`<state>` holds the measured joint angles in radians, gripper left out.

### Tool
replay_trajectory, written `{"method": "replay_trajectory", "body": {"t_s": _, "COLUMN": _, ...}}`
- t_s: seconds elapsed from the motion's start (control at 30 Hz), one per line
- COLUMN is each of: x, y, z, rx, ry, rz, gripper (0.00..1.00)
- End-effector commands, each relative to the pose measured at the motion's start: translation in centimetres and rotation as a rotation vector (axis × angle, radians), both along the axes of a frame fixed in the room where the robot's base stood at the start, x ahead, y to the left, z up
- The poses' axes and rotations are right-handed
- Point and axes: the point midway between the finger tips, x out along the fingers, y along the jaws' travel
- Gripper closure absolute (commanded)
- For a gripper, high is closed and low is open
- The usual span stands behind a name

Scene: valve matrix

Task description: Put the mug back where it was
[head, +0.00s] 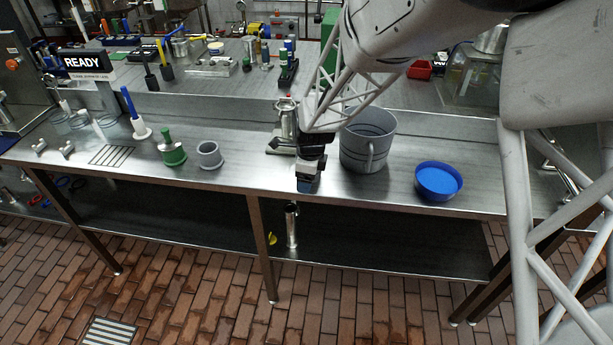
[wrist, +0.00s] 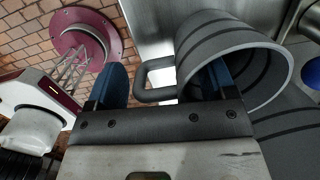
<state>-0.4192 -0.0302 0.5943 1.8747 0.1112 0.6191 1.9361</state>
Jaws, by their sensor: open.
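The large grey mug (head: 362,128) stands upright on the steel bench, its handle facing the front edge. In the wrist view the mug (wrist: 205,38) fills the upper right, with its open mouth towards the lower right. My gripper (head: 308,186) is beside the mug, to its left and near the bench's front edge. In the wrist view my gripper (wrist: 166,78) is open, its blue fingers apart. The handle shows between the fingers, and the right finger overlaps the mug. I cannot tell whether either finger touches the mug or the handle.
A blue bowl (head: 438,182) stands to the right of the mug. A metal fitting (head: 284,128) stands just left of my forearm. A grey cup (head: 209,155) and a green-based piece (head: 172,152) are farther left. Bare bench lies between the cup and my gripper.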

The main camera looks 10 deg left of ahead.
Motion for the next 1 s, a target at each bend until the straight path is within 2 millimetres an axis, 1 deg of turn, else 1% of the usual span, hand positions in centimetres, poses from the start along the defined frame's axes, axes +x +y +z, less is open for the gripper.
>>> {"method": "replay_trajectory", "body": {"t_s": 0.17, "x": 0.0, "y": -0.1, "z": 1.3, "rx": 0.001, "ry": -0.001, "rz": 0.000, "gripper": 0.23}}
{"method": "replay_trajectory", "body": {"t_s": 0.27, "x": -0.1, "y": -0.2, "z": 2.6, "rx": 0.001, "ry": -0.003, "rz": 0.000, "gripper": 0.23}}
{"method": "replay_trajectory", "body": {"t_s": 0.6, "x": -0.4, "y": -0.7, "z": 7.8, "rx": 0.001, "ry": -0.002, "rz": 0.000, "gripper": 0.23}}
{"method": "replay_trajectory", "body": {"t_s": 0.8, "x": -0.5, "y": -1.0, "z": 10.5, "rx": 0.001, "ry": -0.002, "rz": 0.000, "gripper": 0.23}}
{"method": "replay_trajectory", "body": {"t_s": 1.0, "x": -0.6, "y": -1.1, "z": 11.7, "rx": 0.000, "ry": 0.000, "rz": 0.000, "gripper": 0.23}}
